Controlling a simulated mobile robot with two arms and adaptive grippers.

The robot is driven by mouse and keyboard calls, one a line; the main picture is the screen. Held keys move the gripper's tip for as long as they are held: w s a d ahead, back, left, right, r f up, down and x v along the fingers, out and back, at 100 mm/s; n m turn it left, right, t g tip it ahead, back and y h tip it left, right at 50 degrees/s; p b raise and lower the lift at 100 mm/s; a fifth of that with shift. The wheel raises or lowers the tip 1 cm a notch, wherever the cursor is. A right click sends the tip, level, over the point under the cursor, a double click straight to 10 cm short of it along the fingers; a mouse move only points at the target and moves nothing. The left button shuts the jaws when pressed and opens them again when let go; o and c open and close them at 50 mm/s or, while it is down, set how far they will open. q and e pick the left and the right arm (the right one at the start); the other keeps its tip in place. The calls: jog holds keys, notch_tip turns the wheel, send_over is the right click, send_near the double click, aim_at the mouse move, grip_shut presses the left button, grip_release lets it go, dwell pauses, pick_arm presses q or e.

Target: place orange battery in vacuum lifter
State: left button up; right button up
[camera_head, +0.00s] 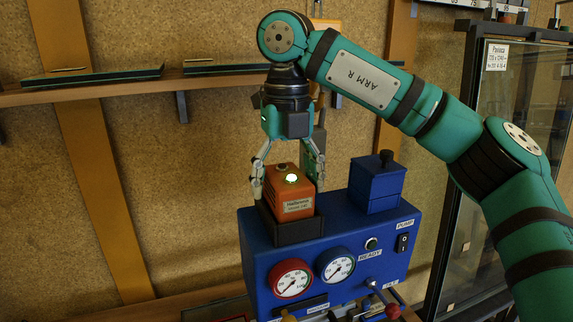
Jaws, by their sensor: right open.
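The orange battery (287,190) sits upright in the black socket (292,229) on top of the blue vacuum lifter (262,262). A light on the battery's top glows whitish green. My right gripper (288,188) points down over the battery, with one finger on each side of it. The fingers are spread, and I cannot tell whether they touch the battery's sides. The lower part of the battery is hidden in the socket. My left gripper is not in view.
The lifter carries a blue block with a black knob (377,182), a red gauge (293,278), a blue gauge (335,265) and a switch (402,242). A wooden shelf (130,88) runs along the back wall. A dark-framed glass pane (492,110) stands at right.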

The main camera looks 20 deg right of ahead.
jog(key=shift+r, duration=0.6)
notch_tip(320, 180, up, 11)
jog(key=p, duration=0.1)
jog(key=shift+p, duration=0.3)
